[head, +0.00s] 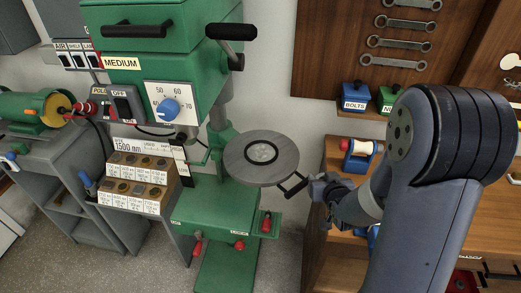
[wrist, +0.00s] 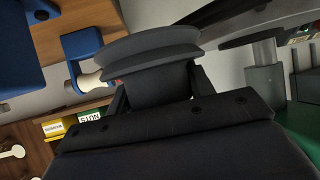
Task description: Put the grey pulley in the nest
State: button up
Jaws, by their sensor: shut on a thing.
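The grey pulley (wrist: 150,50) is a dark grey grooved wheel, seen nearly edge-on in the wrist view. My gripper (wrist: 158,88) is shut on it, one finger on each side. In the head view my gripper (head: 318,188) is just right of and slightly below the drill press's round grey table (head: 236,165). I cannot make out the pulley clearly there. A dark ring (head: 262,153) lies on the round table; it looks like the nest, but I cannot be sure. The ring's middle appears empty.
The green drill press (head: 150,50) stands behind the round table. A stepped rack (head: 135,182) of small discs is left of it. A wooden bench (head: 315,235) with a blue tape dispenser (head: 358,155) and bins is on the right.

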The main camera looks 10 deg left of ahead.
jog(key=w+a+r+n+g+y, duration=0.1)
jog(key=a+r+n+y, duration=0.4)
jog(key=a+r, duration=0.5)
jog(key=shift+w+a+r+g, duration=0.3)
jog(key=shift+a+r+g, duration=0.1)
jog(key=shift+a+g, duration=0.3)
